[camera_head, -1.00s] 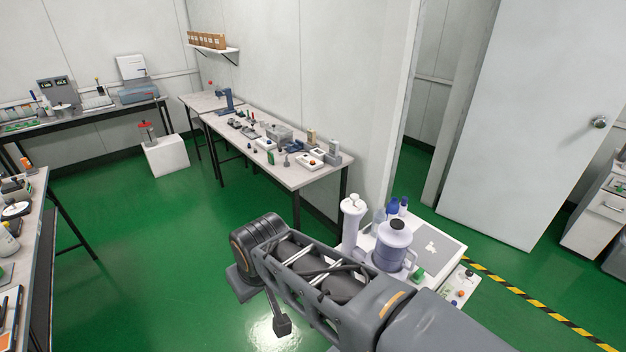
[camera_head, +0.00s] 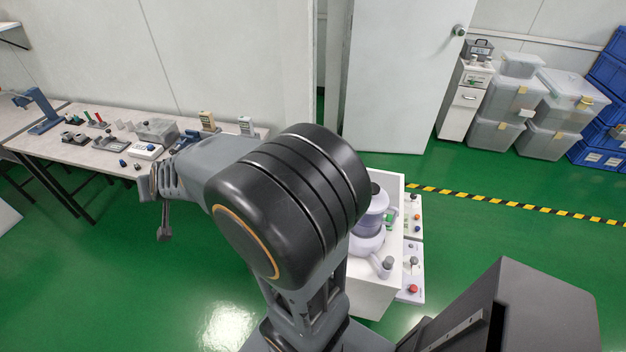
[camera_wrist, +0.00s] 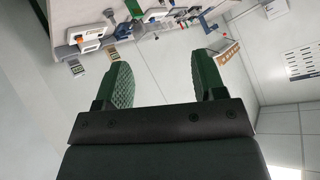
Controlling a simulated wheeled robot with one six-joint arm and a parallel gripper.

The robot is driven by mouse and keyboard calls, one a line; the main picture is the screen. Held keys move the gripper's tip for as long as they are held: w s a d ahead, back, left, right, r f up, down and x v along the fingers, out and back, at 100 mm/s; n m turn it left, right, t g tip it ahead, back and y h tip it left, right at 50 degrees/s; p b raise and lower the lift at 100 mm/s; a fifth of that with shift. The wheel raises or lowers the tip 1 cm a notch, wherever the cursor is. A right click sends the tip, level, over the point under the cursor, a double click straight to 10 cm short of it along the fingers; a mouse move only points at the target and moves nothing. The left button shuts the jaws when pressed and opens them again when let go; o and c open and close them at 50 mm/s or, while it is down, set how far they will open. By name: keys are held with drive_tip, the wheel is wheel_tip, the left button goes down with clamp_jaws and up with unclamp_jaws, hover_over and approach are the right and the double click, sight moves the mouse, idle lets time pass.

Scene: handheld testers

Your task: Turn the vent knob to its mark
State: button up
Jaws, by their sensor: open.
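I cannot tell for sure which part is the vent knob. A white panel with small knobs and buttons (camera_head: 411,273) sits along the right side of a white cart. It carries a red knob (camera_head: 413,288) and a grey one (camera_head: 415,262), too small to read any mark. My gripper (camera_wrist: 161,62) is open and empty in the wrist view, its two dark green fingers apart. Beyond them is a bench with devices, seen tilted. In the head view my arm's big joint covers the middle, and its far end reaches left in front of the bench.
The long bench (camera_head: 62,148) at the left holds several handheld devices. A purple-and-white jug (camera_head: 368,232) stands on the white cart, partly behind my arm. Clear boxes (camera_head: 548,100) and blue crates (camera_head: 590,115) stand at the back right. Green floor is free around the striped line (camera_head: 510,204).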

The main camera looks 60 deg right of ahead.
drive_tip(key=w+d+f+m+g+h, duration=0.1)
drive_tip(key=d+f+m+h, duration=0.2)
drive_tip(key=d, duration=0.3)
drive_tip(key=w+d+f+m+g+h+b, duration=0.1)
drive_tip(key=d+f+m+h, duration=0.25)
drive_tip(key=d, duration=0.25)
drive_tip(key=w+d+f+m+g+h, duration=0.1)
drive_tip(key=d+f+m+h, duration=0.15)
drive_tip(key=d, duration=0.35)
drive_tip(key=s+d+f+m+g+h+b, duration=0.1)
drive_tip(key=s+d+f+m+g+h, duration=0.3)
drive_tip(key=s+g, duration=0.4)
drive_tip(key=s+d+f+m+g+h+b, duration=0.1)
drive_tip(key=s+d+f+m+g+h, duration=0.1)
drive_tip(key=s+d+f+m+g, duration=0.35)
drive_tip(key=s+d, duration=0.2)
drive_tip(key=d, duration=0.1)
drive_tip(key=s+d+g+p, duration=0.1)
drive_tip(key=s+d, duration=0.2)
drive_tip(key=s+d+n+g+p, duration=0.1)
drive_tip(key=s+d, duration=0.1)
drive_tip(key=d, duration=0.1)
drive_tip(key=shift+s+d+f, duration=0.35)
drive_tip(key=shift+f, duration=0.05)
drive_tip(key=shift+x, duration=0.85)
drive_tip(key=c, duration=0.9)
